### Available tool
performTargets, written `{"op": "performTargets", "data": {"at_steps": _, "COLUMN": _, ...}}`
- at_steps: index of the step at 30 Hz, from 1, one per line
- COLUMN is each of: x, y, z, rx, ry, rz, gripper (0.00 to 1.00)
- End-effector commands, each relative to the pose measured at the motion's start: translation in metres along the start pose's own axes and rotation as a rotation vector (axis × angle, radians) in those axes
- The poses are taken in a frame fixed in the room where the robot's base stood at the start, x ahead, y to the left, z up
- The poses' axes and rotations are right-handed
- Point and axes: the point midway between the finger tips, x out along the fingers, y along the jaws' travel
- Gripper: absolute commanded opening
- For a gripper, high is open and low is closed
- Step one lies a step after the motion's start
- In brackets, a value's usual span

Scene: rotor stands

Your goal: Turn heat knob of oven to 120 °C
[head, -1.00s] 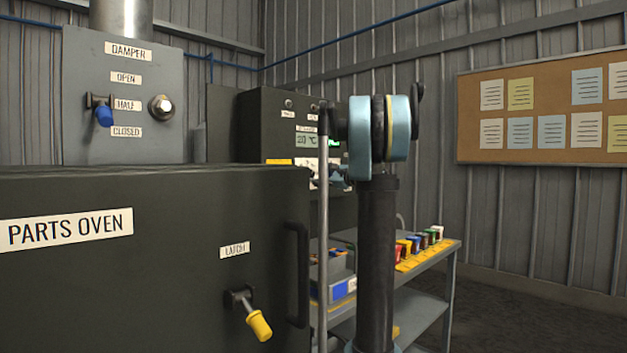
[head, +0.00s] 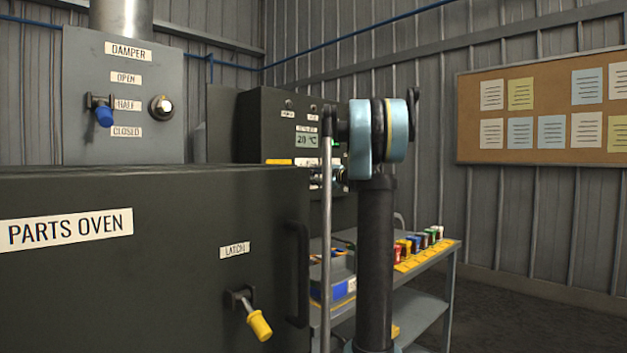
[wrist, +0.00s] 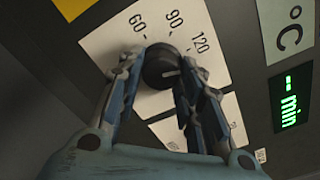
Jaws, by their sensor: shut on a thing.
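The heat knob (wrist: 160,66) is a dark round knob on a white dial plate (wrist: 112,40) marked 60, 90 and 120 in the wrist view. My gripper (wrist: 163,70) has one finger on each side of the knob and is shut on it. A short light mark shows on the knob's face, towards the right finger; its exact reading is hard to tell. In the head view the oven's control box (head: 262,125) has a display (head: 307,141) reading about 20 °C. My arm hides most of the knob area there.
The parts oven door (head: 150,270) with its yellow-tipped latch (head: 258,325) and dark handle (head: 299,275) fills the left foreground. A damper panel (head: 75,135) stands behind. A cart (head: 425,262) with coloured items is at right. A green "min" display (wrist: 289,98) is beside the dial.

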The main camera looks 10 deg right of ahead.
Motion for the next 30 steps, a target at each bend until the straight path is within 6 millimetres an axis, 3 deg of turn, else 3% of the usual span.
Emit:
{"op": "performTargets", "data": {"at_steps": 15, "x": -0.0003, "y": 0.0008, "z": 0.0002, "rx": -0.259, "ry": -0.001, "rz": 0.003, "gripper": 0.10}}
{"op": "performTargets", "data": {"at_steps": 27, "x": -0.0005, "y": 0.0016, "z": 0.0003, "rx": -0.289, "ry": -0.001, "rz": 0.004, "gripper": 0.10}}
{"op": "performTargets", "data": {"at_steps": 28, "x": -0.0005, "y": 0.0017, "z": 0.0003, "rx": -0.289, "ry": -0.001, "rz": 0.004, "gripper": 0.41}}
{"op": "performTargets", "data": {"at_steps": 30, "x": -0.0004, "y": 0.0015, "z": 0.0004, "rx": -0.288, "ry": -0.001, "rz": 0.004, "gripper": 0.54}}
